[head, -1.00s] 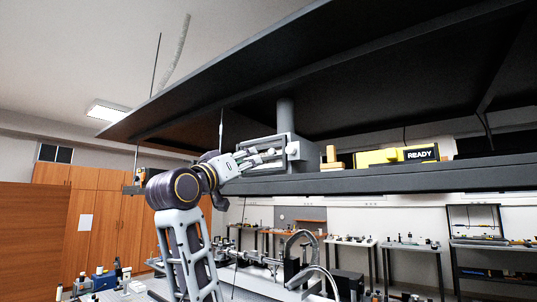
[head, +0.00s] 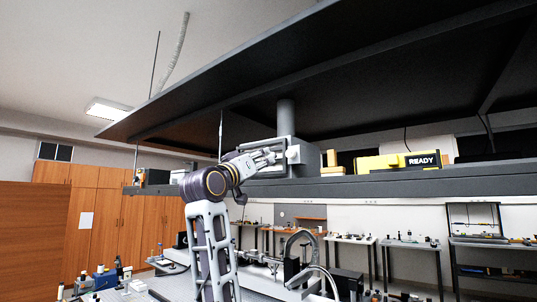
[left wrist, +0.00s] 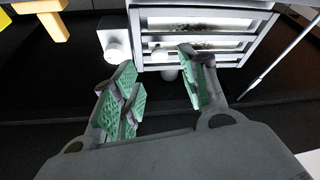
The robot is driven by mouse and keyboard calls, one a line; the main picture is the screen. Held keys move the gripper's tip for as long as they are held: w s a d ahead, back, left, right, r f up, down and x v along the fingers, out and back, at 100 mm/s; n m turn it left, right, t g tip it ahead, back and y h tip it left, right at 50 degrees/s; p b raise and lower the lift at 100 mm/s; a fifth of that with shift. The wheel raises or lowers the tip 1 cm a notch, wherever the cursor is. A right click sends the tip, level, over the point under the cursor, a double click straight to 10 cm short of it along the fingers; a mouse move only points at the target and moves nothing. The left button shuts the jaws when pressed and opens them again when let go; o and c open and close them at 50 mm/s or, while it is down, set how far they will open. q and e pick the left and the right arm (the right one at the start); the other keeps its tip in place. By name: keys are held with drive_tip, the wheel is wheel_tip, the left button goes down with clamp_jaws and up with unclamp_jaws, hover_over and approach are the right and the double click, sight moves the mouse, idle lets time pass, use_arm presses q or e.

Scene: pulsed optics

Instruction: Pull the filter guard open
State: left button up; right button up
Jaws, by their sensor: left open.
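The filter guard (left wrist: 205,20) is a grey framed front with bright slatted openings on a box. In the head view the grey box (head: 309,160) stands on the raised dark shelf, with its front partly hidden by my left gripper (head: 275,156). In the left wrist view my left gripper (left wrist: 158,64) is open, its green-padded fingers apart at the guard's lower edge. A small pale knob (left wrist: 169,74) shows between the fingers; I cannot tell whether either finger touches it. My right gripper is not in view.
A pale knob on a block (left wrist: 116,48) sits left of the guard. A thin rod (left wrist: 275,65) slants at the right. A dark canopy (head: 370,85) hangs above.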

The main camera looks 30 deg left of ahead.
sight(269, 156)
use_arm(q)
drive_tip(key=shift+p+x, duration=1.05)
drive_tip(key=shift+x, duration=2.2)
drive_tip(key=shift+c, duration=0.3)
clamp_jaws()
